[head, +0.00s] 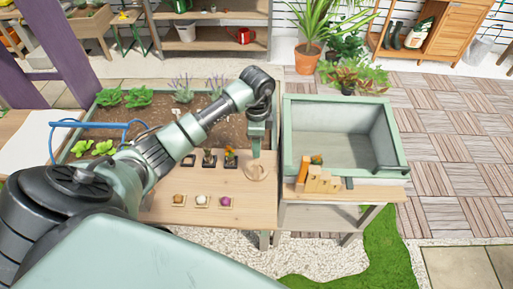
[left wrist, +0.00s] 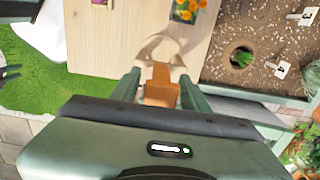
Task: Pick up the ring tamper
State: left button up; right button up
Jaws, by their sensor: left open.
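The ring tamper (head: 257,173) is on the right end of the wooden table, a pale wooden ring in the head view. In the left wrist view its pale ring (left wrist: 153,47) lies just beyond my fingers, and an orange-brown block (left wrist: 160,85), seemingly its handle, shows between them. My left gripper (head: 256,151) points down over the tamper. In the left wrist view my left gripper (left wrist: 160,88) is open, with a finger on each side of the brown block. I cannot tell whether either finger touches it. My right gripper is not in view.
Small potted plants (head: 230,158) stand left of the tamper on the wooden table (head: 160,208). Several small dishes (head: 200,201) sit nearer the front. A green-rimmed tray (head: 345,172) and wooden blocks (head: 318,182) are to the right. A soil bed (head: 150,113) lies behind.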

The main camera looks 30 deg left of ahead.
pick_arm(q)
jog(key=shift+f, duration=0.5)
grip_shut()
jog(key=shift+r, duration=0.1)
jog(key=shift+r, duration=0.1)
